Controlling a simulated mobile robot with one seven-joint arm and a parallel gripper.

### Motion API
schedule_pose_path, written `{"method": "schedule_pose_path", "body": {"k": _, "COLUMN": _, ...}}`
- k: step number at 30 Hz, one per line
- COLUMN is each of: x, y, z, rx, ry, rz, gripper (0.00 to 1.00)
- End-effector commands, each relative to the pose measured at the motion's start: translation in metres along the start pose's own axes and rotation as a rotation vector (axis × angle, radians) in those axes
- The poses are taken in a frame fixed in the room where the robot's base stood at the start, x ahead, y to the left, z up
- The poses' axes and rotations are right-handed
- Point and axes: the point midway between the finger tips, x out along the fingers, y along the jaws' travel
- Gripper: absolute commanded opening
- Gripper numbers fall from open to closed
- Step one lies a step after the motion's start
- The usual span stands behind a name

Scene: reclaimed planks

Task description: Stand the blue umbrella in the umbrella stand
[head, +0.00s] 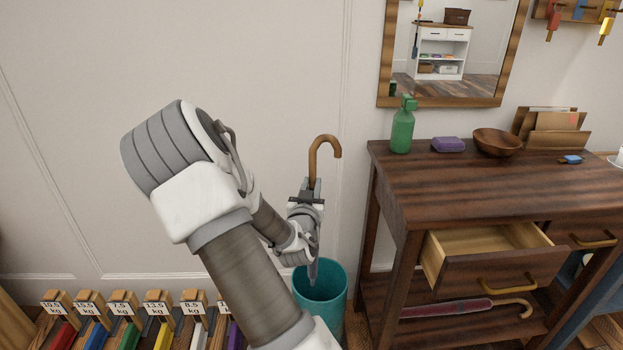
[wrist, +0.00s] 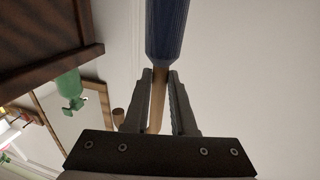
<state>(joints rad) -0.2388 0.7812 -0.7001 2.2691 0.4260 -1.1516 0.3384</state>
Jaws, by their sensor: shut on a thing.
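The blue umbrella's wooden crook handle (head: 325,150) rises above my gripper (head: 306,196) in the head view, and it hangs roughly upright. In the wrist view my gripper (wrist: 159,85) is shut on the wooden shaft, beside the blue canopy (wrist: 167,28). The umbrella stand is a teal round bin (head: 334,310) on the floor. The umbrella's lower end (head: 313,272) shows over the bin's opening. I cannot tell whether its tip is below the rim. My arm hides much of the umbrella and the bin's left side.
A dark wooden console table (head: 450,185) stands right of the bin, with an open drawer (head: 490,250) and a red umbrella (head: 450,309) on its lower shelf. A green bottle (head: 402,130) stands on top. Labelled coloured weights (head: 100,325) line the floor at left.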

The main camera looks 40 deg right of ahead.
Motion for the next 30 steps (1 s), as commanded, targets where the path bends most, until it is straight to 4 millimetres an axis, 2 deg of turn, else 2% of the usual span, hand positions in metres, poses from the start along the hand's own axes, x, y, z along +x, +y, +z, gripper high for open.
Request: {"method": "schedule_pose_path", "body": {"k": 30, "x": 0.002, "y": 0.0, "z": 0.082, "rx": 0.0, "ry": 0.001, "rz": 0.0, "gripper": 0.0}}
